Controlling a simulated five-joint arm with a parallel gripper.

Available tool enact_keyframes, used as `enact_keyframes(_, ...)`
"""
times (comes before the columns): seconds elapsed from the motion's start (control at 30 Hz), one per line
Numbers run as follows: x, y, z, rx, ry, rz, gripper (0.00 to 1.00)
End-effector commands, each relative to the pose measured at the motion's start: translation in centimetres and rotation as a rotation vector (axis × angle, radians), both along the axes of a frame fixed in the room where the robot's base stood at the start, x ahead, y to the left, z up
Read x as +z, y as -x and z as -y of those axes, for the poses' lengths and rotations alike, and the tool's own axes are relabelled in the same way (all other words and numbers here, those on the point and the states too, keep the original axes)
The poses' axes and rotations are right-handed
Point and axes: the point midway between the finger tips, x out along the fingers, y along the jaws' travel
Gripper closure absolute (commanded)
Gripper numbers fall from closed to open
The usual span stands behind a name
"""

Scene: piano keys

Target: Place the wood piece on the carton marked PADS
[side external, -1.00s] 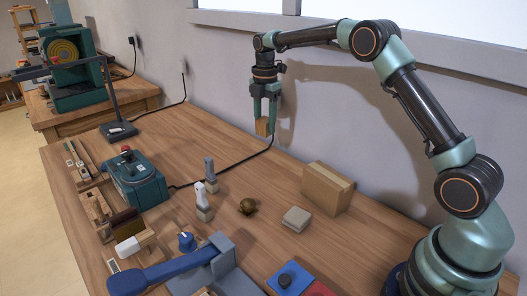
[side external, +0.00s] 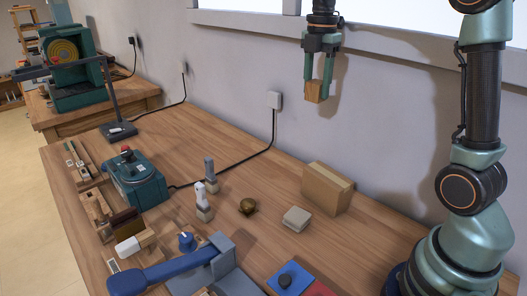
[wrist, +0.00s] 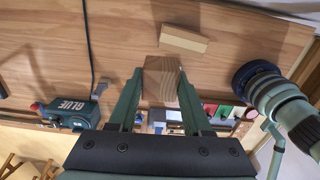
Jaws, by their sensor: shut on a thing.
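My gripper (side external: 317,85) is shut on the wood piece (side external: 314,91), a small light-brown block, and holds it high above the back of the bench, in front of the wall. In the wrist view the wood piece (wrist: 161,80) sits between the two green fingers. A brown cardboard carton (side external: 326,190) stands on the bench below and slightly right of the gripper in the side view. No PADS marking is readable on its visible faces. The carton (wrist: 183,39) appears beyond the fingertips in the wrist view, apart from the wood piece.
A beige block (side external: 296,219) and a dark brass-coloured round object (side external: 248,206) lie left of the carton. A white wall box (side external: 274,100) has a hanging cable.

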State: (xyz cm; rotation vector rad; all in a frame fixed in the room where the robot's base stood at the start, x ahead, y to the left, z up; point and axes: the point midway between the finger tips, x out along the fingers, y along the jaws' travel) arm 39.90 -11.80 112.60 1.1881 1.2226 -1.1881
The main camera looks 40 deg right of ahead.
Motion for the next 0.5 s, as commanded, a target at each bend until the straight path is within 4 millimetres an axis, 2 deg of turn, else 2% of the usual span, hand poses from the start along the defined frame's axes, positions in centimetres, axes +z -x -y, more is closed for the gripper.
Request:
enact_keyframes(0.03, 0.5, 1.4, 0.1, -0.007, 0.001, 0.003, 1.0)
enact_keyframes(0.2, 1.1, 4.6, 0.2, -0.021, 0.001, 0.002, 1.0)
enact_keyframes(0.37, 1.1, 6.2, 0.2, -0.027, 0.0, 0.0, 1.0)
enact_keyframes(0.5, -0.2, 6.5, 0.2, -0.029, -0.001, -0.003, 1.0)
